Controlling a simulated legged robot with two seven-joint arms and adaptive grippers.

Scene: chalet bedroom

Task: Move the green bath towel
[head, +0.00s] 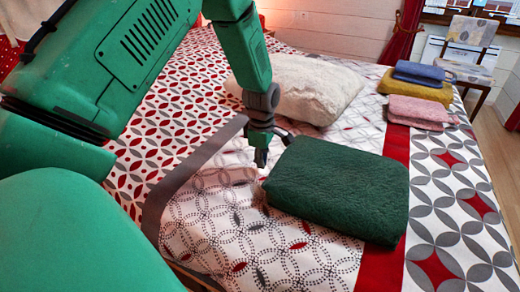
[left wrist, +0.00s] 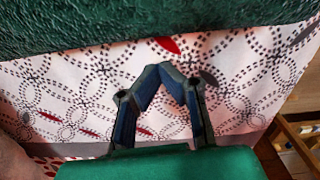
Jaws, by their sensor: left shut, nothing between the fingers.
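The green bath towel (head: 340,188) lies folded flat on the bed, right of centre in the head view. Its near edge fills the top of the left wrist view (left wrist: 150,22). My left gripper (head: 261,158) points down just left of the towel's left edge, over the patterned bedspread. In the left wrist view its fingertips (left wrist: 172,68) meet, shut and empty, with bedspread showing between them and the towel. Whether the fingertips touch the bedspread is unclear. My right gripper is in neither view.
The bed (head: 190,110) has a red, grey and white patterned cover. A cream pillow (head: 305,88) lies behind the towel. Pink towels (head: 420,112), a mustard towel (head: 415,90) and blue towels (head: 424,73) lie at the far right. A chair (head: 466,50) stands beyond.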

